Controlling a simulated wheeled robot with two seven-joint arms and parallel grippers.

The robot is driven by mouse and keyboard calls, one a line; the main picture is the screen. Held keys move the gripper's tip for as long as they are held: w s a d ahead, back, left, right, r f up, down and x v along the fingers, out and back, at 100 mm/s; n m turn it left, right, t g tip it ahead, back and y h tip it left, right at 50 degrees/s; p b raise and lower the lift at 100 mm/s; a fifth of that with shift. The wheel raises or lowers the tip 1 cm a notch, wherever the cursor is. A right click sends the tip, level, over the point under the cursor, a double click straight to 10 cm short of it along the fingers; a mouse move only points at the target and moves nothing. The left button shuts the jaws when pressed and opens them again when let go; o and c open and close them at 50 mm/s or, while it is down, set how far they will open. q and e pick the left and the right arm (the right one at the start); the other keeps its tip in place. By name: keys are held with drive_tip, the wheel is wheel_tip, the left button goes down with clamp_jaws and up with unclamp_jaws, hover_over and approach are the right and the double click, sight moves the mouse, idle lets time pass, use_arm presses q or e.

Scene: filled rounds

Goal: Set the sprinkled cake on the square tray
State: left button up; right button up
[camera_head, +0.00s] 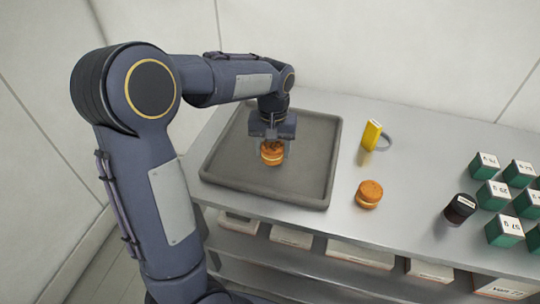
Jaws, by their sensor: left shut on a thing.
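My left gripper (272,146) points down over the grey square tray (311,155) and is shut on a small round orange-brown filled cake (271,158). The gripper partly hides the cake's top; dark specks seem to show there, but they are too small to be sure they are sprinkles. The held cake is over the middle of the tray, and I cannot tell whether it touches the tray's surface. A second filled cake (369,193) with a plainer-looking top stands on the metal table, right of the tray. My right gripper is out of view.
A dark jar (460,208) and several green labelled boxes (503,228) stand at the far right. The rest of the tray is bare. Walls rise behind the table (420,170).

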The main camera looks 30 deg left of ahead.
sight(270, 158)
use_arm(q)
drive_tip(key=shift+a+f, duration=0.25)
drive_tip(key=shift+w+a+f, duration=0.1)
drive_tip(key=shift+a+f, duration=0.1)
drive_tip(key=shift+f, duration=1.6)
drive_tip(key=shift+f, duration=0.2)
drive_tip(key=o, duration=0.7)
